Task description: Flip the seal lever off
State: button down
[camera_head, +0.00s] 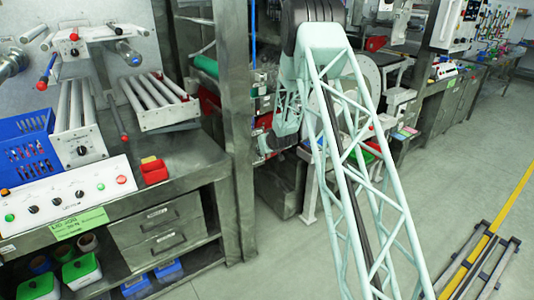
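I cannot tell for sure which part is the seal lever. My pale green lattice arm rises from the bottom right, bends at the top centre and reaches down behind itself toward the machine at the centre. The end of my arm, with my gripper (265,142), is small and dark beside the steel frame. Its fingers cannot be made out, so open or shut is not clear. A large pale round disc (367,78), perhaps the drum, is partly hidden behind my arm's lattice.
A steel bench at left carries a roller unit (153,100), a red-handled lever (117,112), a blue basket (27,147) and a white control panel (68,195). A steel post (236,110) stands left of my arm's end. Open floor lies at right, with a low metal rack (485,265).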

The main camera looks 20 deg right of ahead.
jog(key=shift+w+a+r, duration=0.1)
jog(key=shift+w+r, duration=0.1)
jog(key=shift+w, duration=0.25)
jog(key=c, duration=2.5)
grip_release()
jog(key=shift+a+f, duration=0.1)
jog(key=shift+a, duration=0.05)
jog(key=shift+o, duration=0.2)
jog(key=shift+s, duration=0.15)
jog(key=shift+s+r, duration=0.1)
jog(key=shift+r, duration=0.1)
jog(key=v, duration=1.1)
jog(key=shift+s, duration=0.2)
jog(key=shift+r, duration=0.1)
